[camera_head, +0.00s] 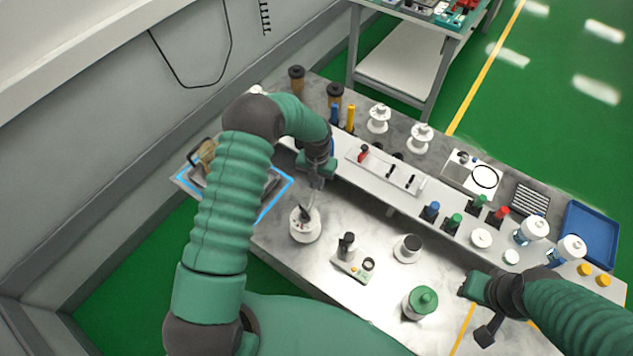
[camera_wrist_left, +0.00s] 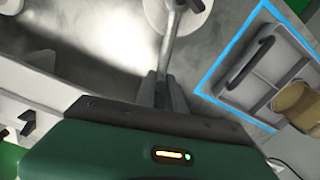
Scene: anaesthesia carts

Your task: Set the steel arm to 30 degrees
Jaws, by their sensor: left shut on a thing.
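A round white base (camera_head: 305,226) with a dark top part stands on the left part of the bench. A thin steel arm (camera_head: 314,197) rises from it toward my left gripper (camera_head: 317,181). In the left wrist view the steel arm (camera_wrist_left: 170,42) runs from the white disc (camera_wrist_left: 190,14) down between the fingers of my left gripper (camera_wrist_left: 164,92), which is shut on it. No angle scale is readable. My right gripper (camera_head: 478,306) is over the front right of the bench, away from the steel arm; its fingers are too unclear to judge.
A blue-edged tray (camera_head: 283,186) lies left of the base, partly behind my left arm. A small switch block (camera_head: 352,262), a white dial (camera_head: 407,249) and a green-topped jar (camera_head: 420,302) stand to the right. A raised shelf (camera_head: 385,172) runs behind. A blue tray (camera_head: 590,233) is far right.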

